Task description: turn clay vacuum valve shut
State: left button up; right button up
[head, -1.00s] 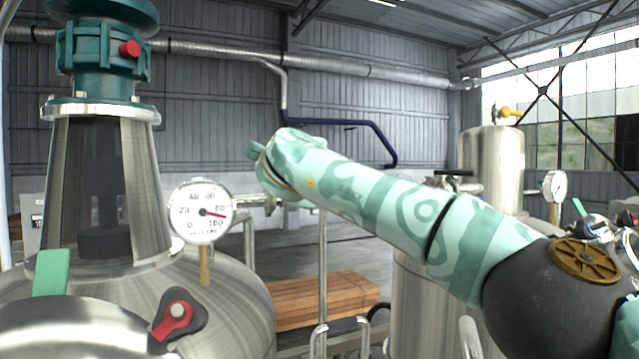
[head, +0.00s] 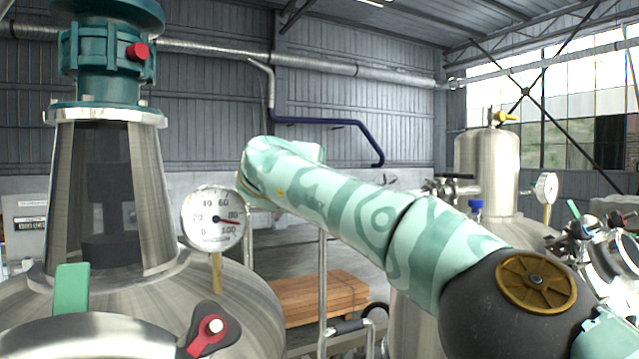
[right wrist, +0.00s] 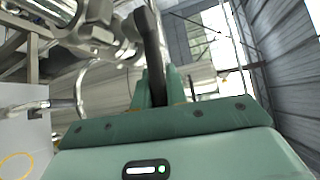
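My right arm crosses the head view from lower right to the centre; its gripper is hidden behind the arm there. In the right wrist view its green fingers (right wrist: 157,88) stand close together, with a dark bar (right wrist: 151,45) between or just behind them. I cannot tell whether they grip it. Steel pipe fittings (right wrist: 98,35) are at the upper left of that view. In the head view a valve with a dark lever (head: 453,177) sits by the right tank, and a red valve handle (head: 209,332) shows at lower left. I cannot tell which valve is the clay one. My left gripper is not seen.
A large steel tank (head: 235,310) with a pressure gauge (head: 212,219) fills the left. Another gauge (head: 545,187) and a tall steel vessel (head: 490,165) are at right. Wooden planks (head: 315,297) lie behind, and a metal rail (head: 323,270) stands in front of them.

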jog(key=shift+o, duration=0.6)
jog(key=shift+w+a, duration=0.1)
jog(key=shift+a, duration=0.1)
jog(key=shift+s+b, duration=0.3)
jog(key=shift+b, duration=0.15)
jog(key=b+v, duration=0.4)
jog(key=v, duration=0.3)
jog(key=shift+a, duration=0.1)
